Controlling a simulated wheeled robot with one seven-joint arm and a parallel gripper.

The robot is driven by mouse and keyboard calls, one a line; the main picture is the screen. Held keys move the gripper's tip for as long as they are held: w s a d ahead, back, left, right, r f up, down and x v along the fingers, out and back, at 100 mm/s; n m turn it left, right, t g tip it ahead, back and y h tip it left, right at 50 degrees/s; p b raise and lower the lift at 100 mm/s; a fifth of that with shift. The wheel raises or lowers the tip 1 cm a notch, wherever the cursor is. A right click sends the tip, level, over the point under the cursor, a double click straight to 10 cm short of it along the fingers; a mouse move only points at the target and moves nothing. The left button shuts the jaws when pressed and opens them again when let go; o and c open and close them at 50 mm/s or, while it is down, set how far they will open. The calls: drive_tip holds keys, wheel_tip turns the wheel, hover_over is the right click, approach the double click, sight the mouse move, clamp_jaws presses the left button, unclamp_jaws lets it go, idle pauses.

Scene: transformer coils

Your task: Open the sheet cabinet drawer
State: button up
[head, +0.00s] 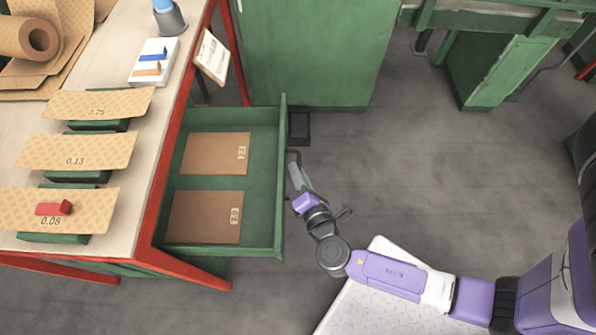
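The green sheet cabinet drawer (262,181) stands pulled out from under the workbench in the head view. Two brown sheets lie flat inside it, a far one (214,154) and a near one (205,216), each with a small printed label. My gripper (293,160) is at the outer side of the drawer's front panel, near the middle of its length. The handle is hidden or too small to make out. I cannot tell whether the fingers are closed on anything.
A green cabinet (305,50) stands behind the drawer. A dark box (299,127) is on the floor beside the drawer. Grey floor (440,170) is clear to the right.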

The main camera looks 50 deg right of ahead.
drive_tip(key=v, duration=0.7)
drive_tip(key=shift+s, duration=0.2)
drive_tip(key=shift+a, duration=0.2)
